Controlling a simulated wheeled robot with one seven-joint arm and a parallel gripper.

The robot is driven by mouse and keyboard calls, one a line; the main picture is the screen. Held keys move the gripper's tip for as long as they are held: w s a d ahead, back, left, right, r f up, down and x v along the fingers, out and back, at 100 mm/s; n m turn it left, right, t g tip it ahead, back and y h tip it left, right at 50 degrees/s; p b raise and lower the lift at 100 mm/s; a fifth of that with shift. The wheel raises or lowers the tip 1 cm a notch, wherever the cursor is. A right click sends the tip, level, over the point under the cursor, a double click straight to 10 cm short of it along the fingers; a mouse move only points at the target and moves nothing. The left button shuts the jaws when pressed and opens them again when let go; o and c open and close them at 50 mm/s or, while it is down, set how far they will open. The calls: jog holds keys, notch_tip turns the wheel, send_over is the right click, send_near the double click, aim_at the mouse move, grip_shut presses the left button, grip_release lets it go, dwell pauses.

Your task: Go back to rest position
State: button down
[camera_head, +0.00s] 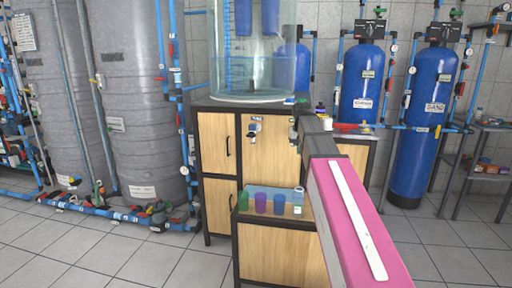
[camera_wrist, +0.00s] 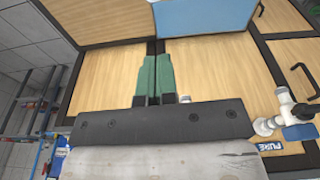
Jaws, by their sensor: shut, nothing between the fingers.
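My gripper (camera_wrist: 155,78) shows in the wrist view with its two green fingers close together and nothing between them. It points at the wooden cabinet, beside a tap with a blue handle (camera_wrist: 298,132) and a label reading PURE (camera_wrist: 270,146). In the head view my pink arm reaches forward from the lower right toward the wooden cabinet (camera_head: 272,155). The tap (camera_head: 252,130) shows on the cabinet front, left of my arm.
A low wooden stand (camera_head: 275,250) holds a green cup (camera_head: 243,202), a purple cup (camera_head: 261,203), a blue cup (camera_head: 279,204) and a clear bottle (camera_head: 298,201). A clear tank (camera_head: 252,75) stands on the cabinet. Large grey tanks (camera_head: 135,110) stand left, blue tanks (camera_head: 420,110) right. Tiled floor is free in front.

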jog(key=s+f, duration=0.7)
jog(key=f, duration=0.4)
jog(key=s+f+n+g, duration=0.1)
jog(key=s+f, duration=0.7)
jog(key=f, duration=0.4)
jog(key=s+f, duration=0.8)
jog(key=f, duration=0.4)
jog(key=shift+f+n+g, duration=0.15)
jog(key=shift+n+g, duration=0.25)
